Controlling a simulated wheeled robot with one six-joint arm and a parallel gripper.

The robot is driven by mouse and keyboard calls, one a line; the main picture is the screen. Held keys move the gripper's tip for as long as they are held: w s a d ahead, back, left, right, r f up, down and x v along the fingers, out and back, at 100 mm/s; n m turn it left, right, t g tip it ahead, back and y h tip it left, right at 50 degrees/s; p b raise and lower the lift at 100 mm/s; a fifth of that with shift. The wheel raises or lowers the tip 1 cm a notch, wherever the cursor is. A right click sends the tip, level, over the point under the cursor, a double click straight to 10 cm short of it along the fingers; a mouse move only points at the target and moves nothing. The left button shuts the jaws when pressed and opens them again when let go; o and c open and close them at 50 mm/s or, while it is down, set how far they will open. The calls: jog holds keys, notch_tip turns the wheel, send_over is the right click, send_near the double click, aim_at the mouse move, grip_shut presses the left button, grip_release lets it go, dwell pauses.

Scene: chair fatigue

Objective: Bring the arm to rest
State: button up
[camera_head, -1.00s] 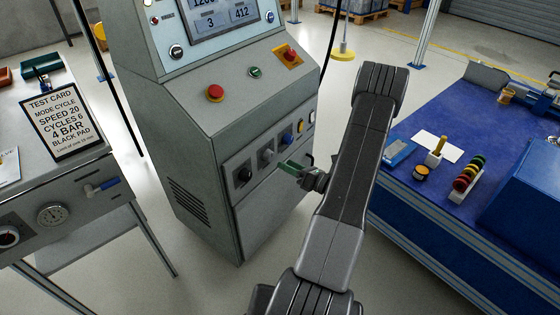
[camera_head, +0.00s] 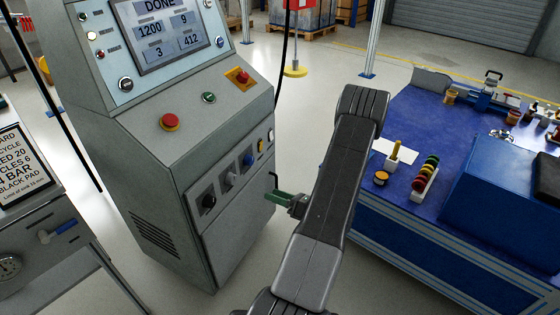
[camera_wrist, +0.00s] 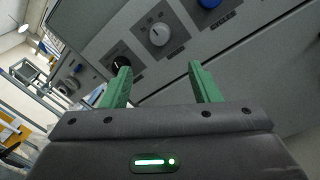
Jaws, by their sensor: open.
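My arm rises from the bottom of the head view and bends down at its top toward the grey control console (camera_head: 165,215). My gripper (camera_head: 274,193) is beside the console's lower front panel, partly hidden behind the arm in the head view. In the wrist view its two green fingers (camera_wrist: 159,84) are spread apart with nothing between them. A black knob (camera_wrist: 121,64) and a grey knob (camera_wrist: 158,34) on the panel lie beyond the fingertips. Whether the fingers touch the console cannot be told.
The console screen (camera_head: 160,30) reads DONE. A blue-topped bench (camera_head: 400,200) on the right holds a rack of coloured discs (camera_head: 425,180) and a blue box (camera_head: 500,190). A test card (camera_head: 20,170) stands on a grey table at the left. Floor shows between console and bench.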

aim_at(235, 180)
jog(key=b+x, duration=0.1)
jog(key=x, duration=1.2)
jog(key=shift+w+a+r, duration=0.1)
jog(key=shift+a, duration=0.2)
